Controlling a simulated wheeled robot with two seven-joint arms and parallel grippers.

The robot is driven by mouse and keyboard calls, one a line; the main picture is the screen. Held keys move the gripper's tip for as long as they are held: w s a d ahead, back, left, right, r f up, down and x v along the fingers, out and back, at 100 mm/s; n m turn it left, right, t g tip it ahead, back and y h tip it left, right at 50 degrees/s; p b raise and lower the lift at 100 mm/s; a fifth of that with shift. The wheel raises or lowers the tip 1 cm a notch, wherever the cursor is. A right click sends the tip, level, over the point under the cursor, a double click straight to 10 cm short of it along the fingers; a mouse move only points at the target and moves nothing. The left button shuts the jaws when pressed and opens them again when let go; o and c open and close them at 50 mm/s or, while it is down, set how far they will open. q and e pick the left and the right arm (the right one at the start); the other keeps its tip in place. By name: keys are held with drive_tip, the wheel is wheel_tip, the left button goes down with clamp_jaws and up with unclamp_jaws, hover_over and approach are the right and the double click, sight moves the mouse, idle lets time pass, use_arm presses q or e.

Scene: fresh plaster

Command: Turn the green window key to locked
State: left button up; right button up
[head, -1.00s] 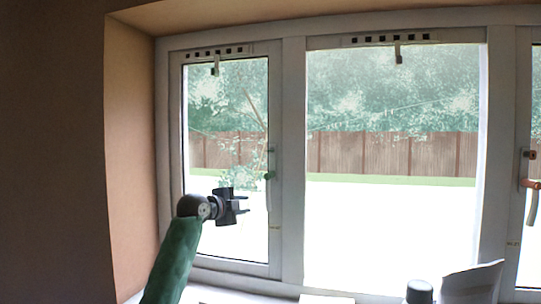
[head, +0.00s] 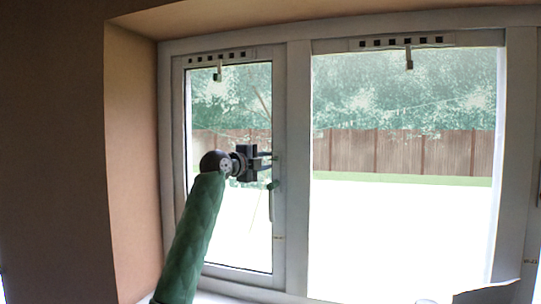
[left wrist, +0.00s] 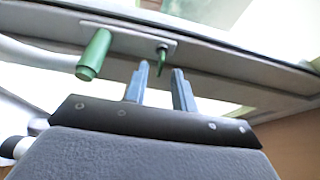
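The green window key (left wrist: 161,62) stands on a pale lock plate (left wrist: 128,40) in the left wrist view, by a dark round lock. Beside it is a thicker green handle (left wrist: 95,53); that also shows in the head view (head: 271,185), on the right-hand frame of the left sash. My left gripper (left wrist: 161,70) is open, with the key appearing between its two fingertips; I cannot tell whether they touch it. In the head view the left gripper (head: 270,160) is at the sash frame just above the handle, and the key cannot be made out there. My right gripper is out of view.
A large fixed pane (head: 405,230) lies to the right of the sash. The brown reveal wall (head: 133,160) is on the left. Vents with latches (head: 408,42) run along the top.

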use_arm(q)
drive_tip(key=shift+p+x, duration=0.65)
drive_tip(key=shift+x, duration=0.75)
drive_tip(key=shift+c, duration=0.3)
drive_tip(key=shift+f, duration=0.1)
clamp_jaws()
